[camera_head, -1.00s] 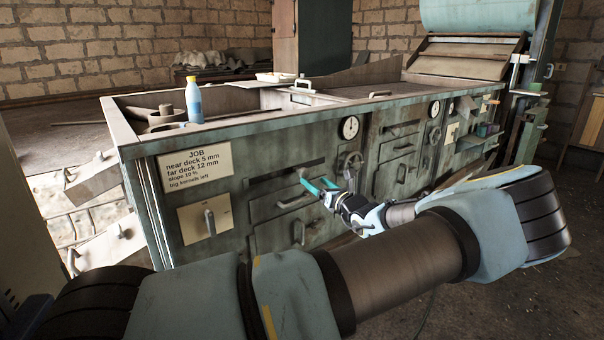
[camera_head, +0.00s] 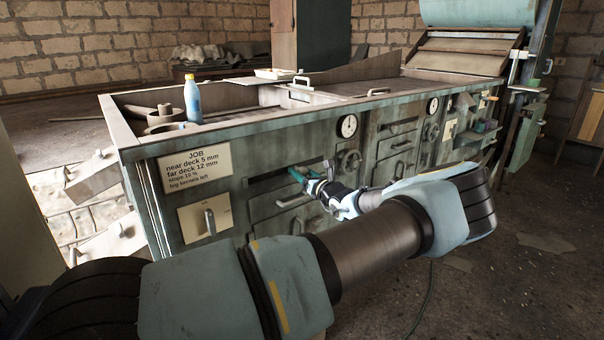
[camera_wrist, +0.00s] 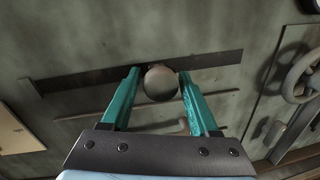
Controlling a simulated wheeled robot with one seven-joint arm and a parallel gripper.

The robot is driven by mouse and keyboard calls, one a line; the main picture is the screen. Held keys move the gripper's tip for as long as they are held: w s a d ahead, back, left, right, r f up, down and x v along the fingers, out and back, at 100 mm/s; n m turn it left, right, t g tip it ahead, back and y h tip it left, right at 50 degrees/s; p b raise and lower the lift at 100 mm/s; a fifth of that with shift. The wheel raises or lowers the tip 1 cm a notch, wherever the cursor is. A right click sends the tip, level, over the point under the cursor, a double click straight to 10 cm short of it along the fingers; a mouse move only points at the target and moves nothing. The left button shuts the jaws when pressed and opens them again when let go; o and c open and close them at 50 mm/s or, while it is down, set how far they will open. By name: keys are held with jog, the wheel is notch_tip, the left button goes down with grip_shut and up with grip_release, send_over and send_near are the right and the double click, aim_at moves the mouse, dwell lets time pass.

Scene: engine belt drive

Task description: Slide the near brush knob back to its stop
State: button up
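The near brush knob (camera_wrist: 161,83) is a round, dull metal knob standing out from a long dark slot (camera_wrist: 80,80) in the machine's front panel. In the wrist view it sits between the two teal fingers of my gripper (camera_wrist: 159,74). The fingers are apart, with a visible gap on the knob's left side. The right finger is very close to it; I cannot tell whether they touch. The slot runs on to both sides of the knob. In the head view my gripper (camera_head: 303,175) is at the panel and hides the knob.
A handwheel (camera_head: 350,162) and a round gauge (camera_head: 348,126) are right of my gripper. Drawer handles (camera_head: 292,200) lie below. A JOB sign (camera_head: 195,163) and lever plate (camera_head: 206,219) are on the left.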

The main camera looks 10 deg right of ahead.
grip_shut()
dwell(1.1)
